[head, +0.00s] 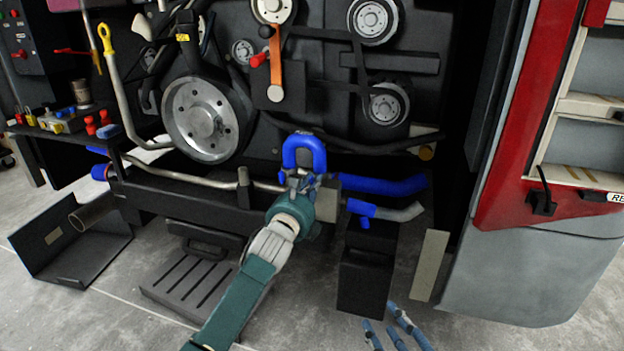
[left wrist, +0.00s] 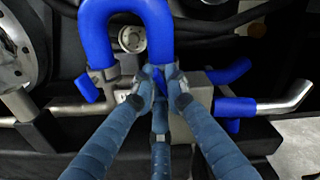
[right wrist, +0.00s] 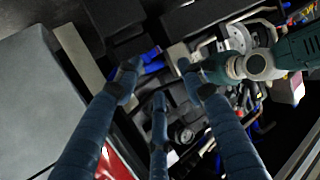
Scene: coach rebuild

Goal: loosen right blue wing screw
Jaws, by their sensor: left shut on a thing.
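A blue U-shaped hose (head: 303,145) stands over the metal pipe at the front of the engine; it also shows in the left wrist view (left wrist: 97,30), with a grey clamp at each leg. A blue wing screw (left wrist: 87,88) sits at the left clamp. My left gripper (head: 303,182) is at the right leg's clamp, its fingertips (left wrist: 163,82) closed together just below the hose end. The right blue wing screw (left wrist: 135,101) is mostly hidden by the fingers; a bit of blue shows beside them. My right gripper (head: 398,328) is low at the front, open and empty; its fingers (right wrist: 158,68) are apart.
Blue pipe sleeves (head: 385,185) run to the right of the left gripper. A dark box (head: 366,275) and a pale board (head: 430,265) stand below. A red and grey coach panel (head: 535,225) bounds the right side. A black tray (head: 75,260) lies at left.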

